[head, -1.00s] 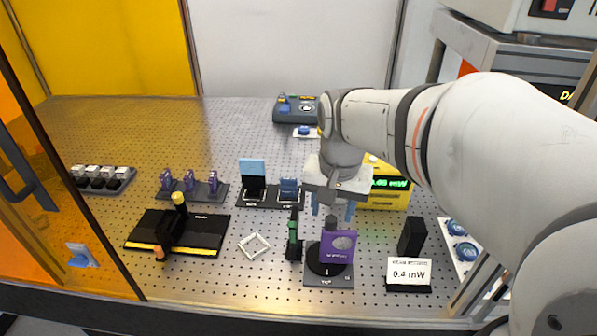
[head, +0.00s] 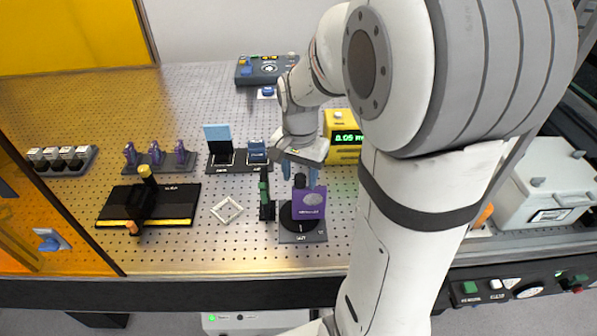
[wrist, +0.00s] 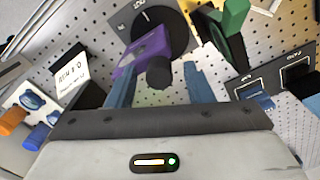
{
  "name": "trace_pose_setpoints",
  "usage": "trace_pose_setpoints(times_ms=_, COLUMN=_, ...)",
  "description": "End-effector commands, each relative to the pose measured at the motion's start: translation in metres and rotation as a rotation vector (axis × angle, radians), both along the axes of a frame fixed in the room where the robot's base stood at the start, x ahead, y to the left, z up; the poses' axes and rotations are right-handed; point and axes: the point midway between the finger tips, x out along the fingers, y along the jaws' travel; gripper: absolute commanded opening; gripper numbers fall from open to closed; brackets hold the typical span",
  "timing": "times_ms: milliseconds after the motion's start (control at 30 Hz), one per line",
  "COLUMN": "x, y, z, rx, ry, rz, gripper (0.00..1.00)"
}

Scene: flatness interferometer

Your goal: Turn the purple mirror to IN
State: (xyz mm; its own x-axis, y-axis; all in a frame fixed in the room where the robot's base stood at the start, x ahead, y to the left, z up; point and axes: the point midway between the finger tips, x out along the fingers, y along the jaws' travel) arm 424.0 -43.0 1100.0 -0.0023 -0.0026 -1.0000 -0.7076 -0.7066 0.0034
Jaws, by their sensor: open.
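The purple mirror (head: 309,203) stands upright on a black round turntable (head: 287,216) with a grey base plate (head: 302,237). A black knob (head: 299,181) rises behind the mirror plate. The label on the base is too small to read surely. My gripper (head: 299,185) is open above the turntable, with one blue finger on each side of the knob. In the wrist view, the knob (wrist: 159,73) lies between the two open fingertips (wrist: 160,82), and the purple plate (wrist: 143,50) is just beyond them. I cannot tell whether a finger touches it.
A green-topped black post (head: 265,200) stands close left of the turntable. A white square frame (head: 227,210) lies further left. A yellow meter (head: 342,150) is behind. In the wrist view, a white sign (wrist: 70,77) stands left. My arm hides the bench to the right.

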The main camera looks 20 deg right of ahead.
Motion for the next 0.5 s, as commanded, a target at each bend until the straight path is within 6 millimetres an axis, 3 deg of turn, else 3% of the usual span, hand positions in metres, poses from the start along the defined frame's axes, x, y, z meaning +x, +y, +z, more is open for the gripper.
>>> trace_pose_setpoints(times_ms=233, x=-0.0002, y=0.0001, z=-0.0014, rx=0.000, ry=0.000, rz=0.000, gripper=0.47)
trace_pose_setpoints(times_ms=500, x=-0.0002, y=0.0001, z=-0.0012, rx=0.000, ry=0.000, rz=0.001, gripper=0.26)
